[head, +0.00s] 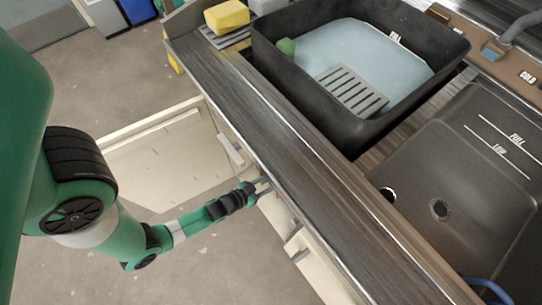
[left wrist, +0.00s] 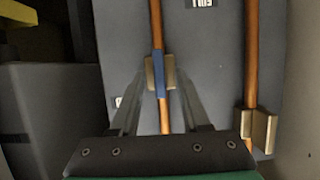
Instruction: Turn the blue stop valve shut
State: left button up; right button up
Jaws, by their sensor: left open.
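In the left wrist view the blue stop valve shows as a blue lever (left wrist: 159,74) on a brass body, on a copper pipe (left wrist: 156,22). The lever lies roughly in line with the pipe. My left gripper (left wrist: 160,88) is open, one finger to each side of the pipe and lever; I cannot tell whether they touch. In the head view my left gripper (head: 264,186) reaches in at the cabinet opening under the counter edge. The valve is hidden there. My right gripper is not in view.
A second copper pipe (left wrist: 251,50) with a brass fitting (left wrist: 258,130) stands to the right. A dark grey box-like shape (left wrist: 50,100) is at left. In the head view a cream cabinet door (head: 150,165) stands open below the counter (head: 290,150), beside a black basin (head: 310,105).

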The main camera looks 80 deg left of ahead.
pick_arm(q)
jog(key=shift+s, duration=0.1)
jog(key=shift+c, duration=1)
grip_shut()
jog(key=shift+r, duration=0.1)
